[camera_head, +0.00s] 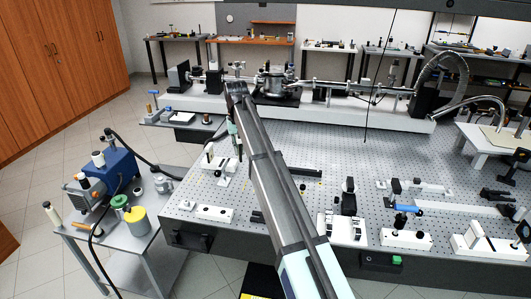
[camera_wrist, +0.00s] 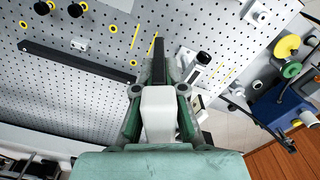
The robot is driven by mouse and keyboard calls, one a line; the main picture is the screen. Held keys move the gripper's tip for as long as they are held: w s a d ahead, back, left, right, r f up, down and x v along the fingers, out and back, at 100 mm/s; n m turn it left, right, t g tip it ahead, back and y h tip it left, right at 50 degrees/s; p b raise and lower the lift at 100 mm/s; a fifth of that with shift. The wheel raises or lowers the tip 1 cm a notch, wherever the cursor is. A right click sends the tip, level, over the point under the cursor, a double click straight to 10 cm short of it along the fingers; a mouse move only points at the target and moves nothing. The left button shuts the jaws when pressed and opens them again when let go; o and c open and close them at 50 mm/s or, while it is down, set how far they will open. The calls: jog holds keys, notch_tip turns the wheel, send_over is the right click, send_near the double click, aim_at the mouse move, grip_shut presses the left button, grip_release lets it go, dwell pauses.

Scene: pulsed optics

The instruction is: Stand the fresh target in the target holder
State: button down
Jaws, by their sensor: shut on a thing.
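My gripper (camera_wrist: 158,92) has its green fingers shut on either side of a white block (camera_wrist: 158,118) with a thin dark upright piece (camera_wrist: 158,60); I take this to be the fresh target. In the head view, my gripper (camera_head: 237,146) hangs above the left part of the perforated table, and the held thing is too small to make out. A small white stand with a dark top (camera_wrist: 202,60) is just right of the held piece in the wrist view. I cannot tell whether it is the target holder. No contact between the held piece and the table is visible.
The perforated table (camera_head: 330,125) carries white-based mounts (camera_head: 342,228) near its front edge. A long black bar (camera_wrist: 75,68) lies left of my gripper in the wrist view. A cart (camera_head: 125,238) with a blue pump (camera_head: 121,170) stands at the left. My arm hides part of the table.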

jog(key=w+a+f+m, duration=0.1)
jog(key=w+a+m, duration=0.4)
jog(key=w+a, duration=0.3)
jog(key=shift+w+a+f+p, duration=0.2)
jog(key=shift+w+f+p, duration=0.15)
jog(key=shift+w, duration=0.35)
jog(key=shift+r, duration=0.1)
jog(key=b, duration=0.1)
send_over(222, 164)
jog(key=shift+w+a+f, duration=0.1)
jog(key=shift+w+f, duration=0.05)
jog(key=shift+f, duration=1.3)
jog(key=shift+w+a+f, duration=0.1)
jog(key=shift+f, duration=1.3)
jog(key=shift+d+f+b, duration=0.1)
jog(key=shift+f+b, duration=0.4)
jog(key=shift+f, duration=0.45)
jog(key=shift+f, duration=0.4)
jog(key=shift+s+f, duration=0.1)
